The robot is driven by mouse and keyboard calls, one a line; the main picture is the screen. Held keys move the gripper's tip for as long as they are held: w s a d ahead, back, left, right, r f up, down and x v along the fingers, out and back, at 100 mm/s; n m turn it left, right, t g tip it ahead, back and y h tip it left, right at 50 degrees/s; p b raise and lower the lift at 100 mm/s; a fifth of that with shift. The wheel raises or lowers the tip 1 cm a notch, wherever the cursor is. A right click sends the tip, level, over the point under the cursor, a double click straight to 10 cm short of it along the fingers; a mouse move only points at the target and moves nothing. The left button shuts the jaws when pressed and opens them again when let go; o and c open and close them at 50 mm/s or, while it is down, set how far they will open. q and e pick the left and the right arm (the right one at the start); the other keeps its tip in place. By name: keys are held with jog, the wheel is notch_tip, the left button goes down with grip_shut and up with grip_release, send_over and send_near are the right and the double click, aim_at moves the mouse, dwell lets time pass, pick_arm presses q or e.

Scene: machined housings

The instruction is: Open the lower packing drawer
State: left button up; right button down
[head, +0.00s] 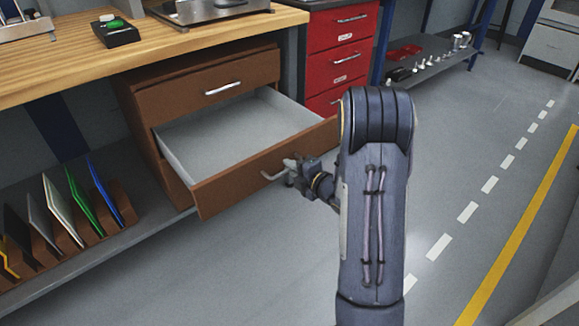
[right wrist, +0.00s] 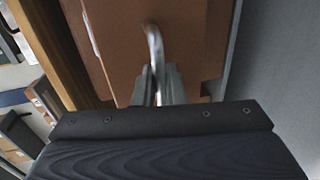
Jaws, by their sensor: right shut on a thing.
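A brown wooden cabinet under the workbench has an upper drawer (head: 200,95), shut, with a silver bar handle (head: 223,88). The lower packing drawer (head: 232,186) below it stands pulled well out, and its pale grey inside looks empty. My right gripper (head: 290,172) is shut on the lower drawer's handle (head: 272,177) at the drawer front. In the right wrist view the fingers (right wrist: 158,86) close around the metal handle (right wrist: 154,45) against the brown front (right wrist: 200,40). The fingers hide part of the handle. My left gripper is not in view.
The wooden workbench top (head: 150,52) is above the cabinet. A red drawer unit (head: 338,65) stands to the right behind the open drawer. A low shelf (head: 140,232) with upright coloured panels (head: 82,205) is at left. The grey floor (head: 255,270) before the drawer is clear.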

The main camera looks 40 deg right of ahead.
jog(key=c, duration=1.6)
grip_release()
jog(key=shift+c, duration=0.2)
jog(key=p+v, duration=0.1)
jog(key=v, duration=0.6)
jog(key=shift+s+p, duration=0.3)
jog(key=shift+s, duration=0.15)
jog(key=shift+r, duration=0.1)
